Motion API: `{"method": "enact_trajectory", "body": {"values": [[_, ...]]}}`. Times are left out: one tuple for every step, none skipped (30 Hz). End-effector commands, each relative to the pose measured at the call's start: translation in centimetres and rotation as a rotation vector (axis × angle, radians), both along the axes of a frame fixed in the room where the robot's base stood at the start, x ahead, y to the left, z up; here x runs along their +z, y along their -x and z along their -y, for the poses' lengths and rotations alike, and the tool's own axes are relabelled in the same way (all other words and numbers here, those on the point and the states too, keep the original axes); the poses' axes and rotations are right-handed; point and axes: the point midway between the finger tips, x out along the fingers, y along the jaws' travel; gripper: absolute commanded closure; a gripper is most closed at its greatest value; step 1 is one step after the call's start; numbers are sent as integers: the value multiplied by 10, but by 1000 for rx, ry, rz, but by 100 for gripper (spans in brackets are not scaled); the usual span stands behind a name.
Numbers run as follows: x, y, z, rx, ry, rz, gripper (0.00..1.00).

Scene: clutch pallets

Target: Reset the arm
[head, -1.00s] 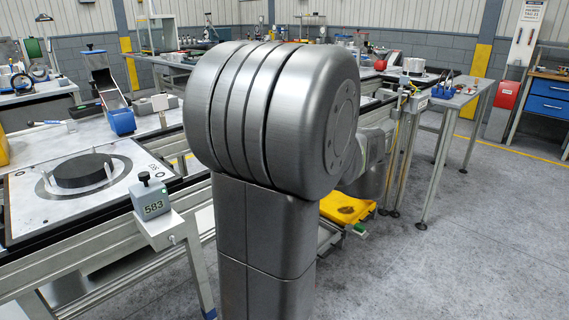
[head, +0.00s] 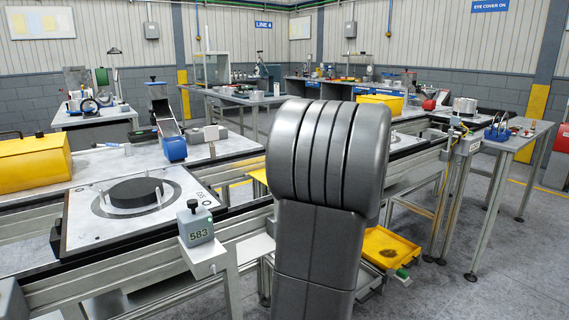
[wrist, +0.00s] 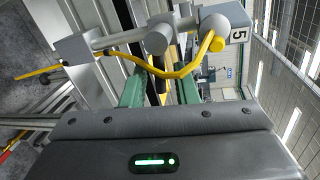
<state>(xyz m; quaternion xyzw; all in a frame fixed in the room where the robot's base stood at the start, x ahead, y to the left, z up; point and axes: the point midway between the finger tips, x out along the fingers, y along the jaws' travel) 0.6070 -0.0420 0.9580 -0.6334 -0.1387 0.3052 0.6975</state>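My arm's grey, rounded joint and upright link stand in the middle of the head view, hiding part of the line behind. My gripper (wrist: 160,88) is outside the head view. In the wrist view its dark body with a green light fills the bottom. Two green fingers stand apart beyond it, with nothing clearly held between them. A grey jointed fixture (wrist: 155,38) with a yellow cable and a box marked 5 crosses in front of the fingers; I cannot tell how near it is.
A pallet plate (head: 88,228) with a dark disc (head: 135,191) lies on the conveyor at left, beside a grey box marked 583 (head: 195,225). A yellow case (head: 30,164) is at far left. A yellow tray (head: 385,250) sits low behind my arm. Floor is open at right.

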Motion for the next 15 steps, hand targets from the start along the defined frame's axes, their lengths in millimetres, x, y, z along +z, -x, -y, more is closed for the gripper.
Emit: {"method": "enact_trajectory", "body": {"values": [[-1,-4,-4,3,-1,0,73],[-2,-6,-5,2,0,1,73],[-2,-8,-7,1,1,1,73],[-2,-10,-8,1,1,1,73],[-3,-11,-9,1,1,1,73],[-3,-12,-9,0,1,1,73],[-2,-11,-9,0,-2,-1,73],[-2,-11,-9,-1,-2,-2,73],[-2,-11,-9,0,-4,-3,73],[-3,-11,-9,0,-4,-3,73],[-3,-11,-9,0,-4,-3,73],[-3,-11,-9,0,-4,-3,73],[-3,-11,-9,0,-4,-3,73],[-3,-11,-9,0,-4,-3,73],[-3,-11,-9,0,-4,-3,73]]}}
